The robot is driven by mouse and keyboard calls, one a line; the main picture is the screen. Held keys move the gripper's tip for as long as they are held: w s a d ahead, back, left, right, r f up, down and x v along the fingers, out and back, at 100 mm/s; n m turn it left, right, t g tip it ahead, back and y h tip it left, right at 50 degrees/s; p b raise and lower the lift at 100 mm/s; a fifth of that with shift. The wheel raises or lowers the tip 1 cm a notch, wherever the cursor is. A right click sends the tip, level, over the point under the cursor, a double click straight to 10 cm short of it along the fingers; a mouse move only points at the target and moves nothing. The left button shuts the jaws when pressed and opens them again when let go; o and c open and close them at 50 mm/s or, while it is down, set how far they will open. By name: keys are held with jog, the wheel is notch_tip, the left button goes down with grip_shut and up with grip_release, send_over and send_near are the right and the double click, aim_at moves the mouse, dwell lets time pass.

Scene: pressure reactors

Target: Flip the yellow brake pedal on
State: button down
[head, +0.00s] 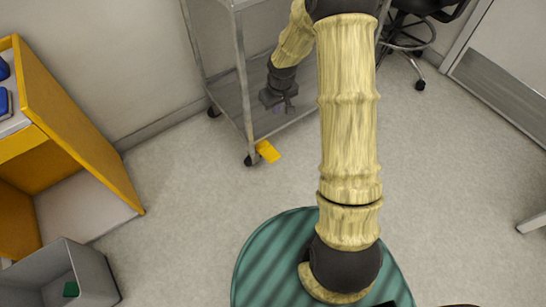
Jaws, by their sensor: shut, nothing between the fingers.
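The yellow brake pedal (268,151) sticks out beside the black caster at the near corner of the grey metal cart (238,55), low to the floor. My gripper (287,104) is dark and small in the head view, at the end of my pale, wood-patterned arm. It appears above and slightly right of the pedal in the picture, over the cart's lower shelf area, apart from the pedal. It is shut and empty. My upper arm covers the right part of the cart.
A yellow cabinet (80,120) stands at the left, with a grey bin (90,270) holding a green item below it. An office chair (405,40) stands at the upper right. The floor between cabinet and cart is clear.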

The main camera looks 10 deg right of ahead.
jog(key=w+f+b, duration=0.2)
jog(key=f+b, duration=0.4)
jog(key=f, duration=0.4)
jog(key=w+f+b, duration=0.3)
jog(key=f+b, duration=0.2)
jog(key=f, duration=0.6)
jog(key=shift+d+f+n+y+b, duration=0.2)
jog(key=shift+d+n+y+b, duration=0.1)
jog(key=shift+d+b, duration=0.1)
jog(key=shift+w, duration=0.1)
jog(key=b, duration=0.8)
send_over(272, 154)
jog(key=x, duration=0.4)
jog(key=s+x, duration=0.1)
jog(key=x, duration=0.3)
jog(key=s+d+x, duration=0.1)
jog(key=x, duration=0.3)
jog(key=shift+s+f, duration=0.25)
jog(key=shift+s, duration=0.05)
jog(key=shift+s+f+b, duration=0.15)
jog(key=shift+f+b, duration=0.4)
jog(key=shift+f, duration=0.15)
jog(key=shift+d, duration=0.1)
